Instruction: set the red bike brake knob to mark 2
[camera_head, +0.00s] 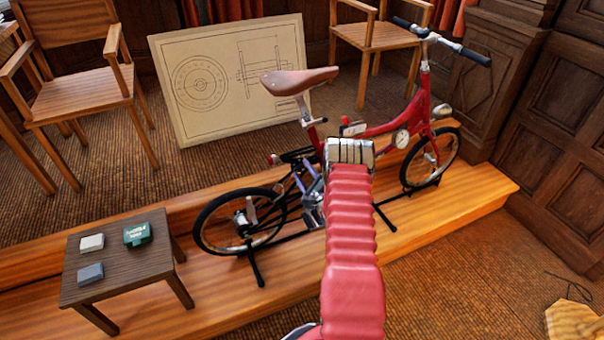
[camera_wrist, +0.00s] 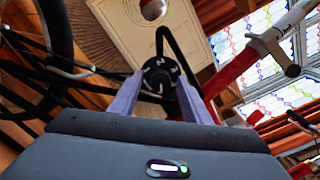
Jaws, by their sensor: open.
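The red bike (camera_head: 385,130) stands on a low wooden step, its saddle left and its handlebar right. In the wrist view a round black knob (camera_wrist: 160,70) with white marks on its face lies straight ahead. My gripper (camera_wrist: 160,81) is open, with one lavender finger on each side of the knob. I cannot tell if the fingers touch it. The marks are too small to tell which one is set. In the head view my gripper (camera_head: 306,170) is low by the bike's frame, behind my red-sleeved arm, and the knob is not made out there.
Black stand legs (camera_head: 254,262) prop the bike. A small dark table (camera_head: 120,262) with a green box (camera_head: 138,235) and two small blocks stands at left. A drawing board (camera_head: 215,110) leans behind. Wooden chairs (camera_head: 85,85) stand at the back. Carpet is free at lower right.

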